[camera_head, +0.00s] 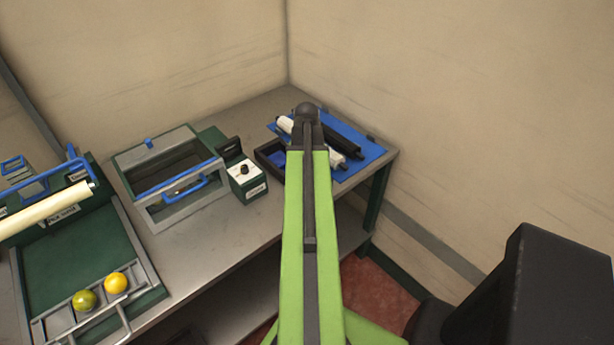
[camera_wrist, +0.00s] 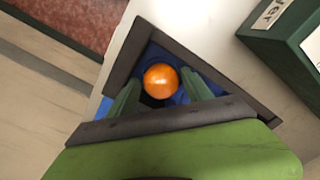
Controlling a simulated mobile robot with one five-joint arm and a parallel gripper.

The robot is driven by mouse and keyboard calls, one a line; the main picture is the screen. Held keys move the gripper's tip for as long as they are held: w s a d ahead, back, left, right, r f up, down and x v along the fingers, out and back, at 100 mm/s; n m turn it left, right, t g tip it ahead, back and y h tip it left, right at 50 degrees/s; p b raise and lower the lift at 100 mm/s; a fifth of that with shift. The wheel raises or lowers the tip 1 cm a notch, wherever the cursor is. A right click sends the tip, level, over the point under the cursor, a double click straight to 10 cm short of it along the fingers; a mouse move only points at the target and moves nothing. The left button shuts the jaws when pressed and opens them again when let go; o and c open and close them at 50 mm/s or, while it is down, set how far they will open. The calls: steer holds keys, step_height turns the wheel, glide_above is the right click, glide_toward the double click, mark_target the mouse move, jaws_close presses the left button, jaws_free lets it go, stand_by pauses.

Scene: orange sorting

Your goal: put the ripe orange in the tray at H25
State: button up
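The ripe orange (camera_wrist: 161,81) shows in the wrist view, inside a small dark-walled tray (camera_wrist: 178,39) with a blue floor. My gripper (camera_wrist: 161,76) reaches into that tray, with one green finger on each side of the orange. Narrow gaps show between the fingers and the fruit, so it looks open around it. Whether the orange rests on the floor is hard to tell. In the head view the tray (camera_head: 262,163) stands partly behind my green arm, which hides the gripper and the orange. No H25 label is readable.
A greenish fruit (camera_head: 84,300) and a yellow fruit (camera_head: 116,283) lie on a rack at the left. A grey box with a blue handle (camera_head: 186,188) and a green box with a knob (camera_head: 246,181) stand left of the tray. A blue mat (camera_head: 362,150) lies to its right.

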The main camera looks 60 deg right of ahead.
step_height(320, 180, up, 12)
steer(key=p, duration=1.2)
steer(key=shift+r, duration=0.2)
